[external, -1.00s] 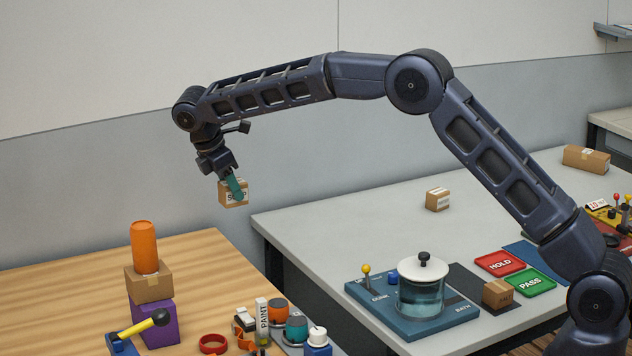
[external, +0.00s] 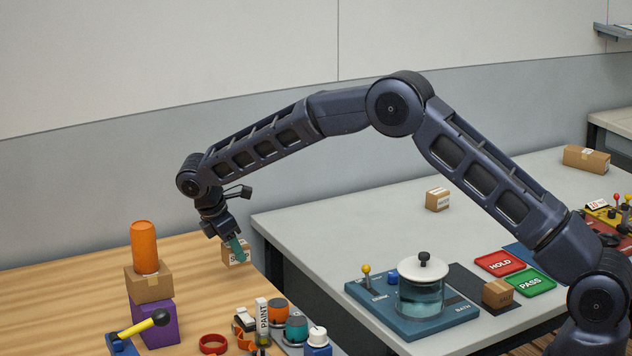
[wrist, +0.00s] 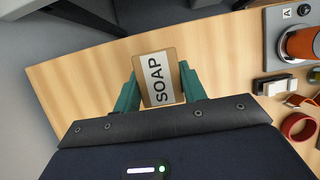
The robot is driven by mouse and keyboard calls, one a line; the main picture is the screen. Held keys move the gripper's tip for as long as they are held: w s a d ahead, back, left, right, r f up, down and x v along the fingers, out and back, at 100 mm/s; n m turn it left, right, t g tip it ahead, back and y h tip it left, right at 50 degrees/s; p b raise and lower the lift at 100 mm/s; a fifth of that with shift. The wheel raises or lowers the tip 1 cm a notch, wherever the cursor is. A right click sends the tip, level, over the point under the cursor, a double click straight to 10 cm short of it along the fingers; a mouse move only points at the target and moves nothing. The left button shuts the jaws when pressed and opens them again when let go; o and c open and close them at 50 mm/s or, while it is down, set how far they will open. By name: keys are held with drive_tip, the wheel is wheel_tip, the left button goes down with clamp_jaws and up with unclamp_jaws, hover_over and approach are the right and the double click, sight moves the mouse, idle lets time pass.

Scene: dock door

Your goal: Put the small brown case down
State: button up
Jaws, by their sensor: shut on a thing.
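An orange cylinder (external: 144,247) stands on a cardboard box (external: 150,285) atop a purple block (external: 155,322) to the left. A red ring (external: 213,344), a paint tube (external: 262,322) and other items crowd the front. A grey bench (external: 330,225) is to the right.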

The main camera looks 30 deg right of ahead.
sight(235, 264)
drive_tip(key=shift+f, duration=2.35)
drive_tip(key=shift+f, duration=0.1)
drive_tip(key=o, duration=1)
drive_tip(key=v, duration=1.2)
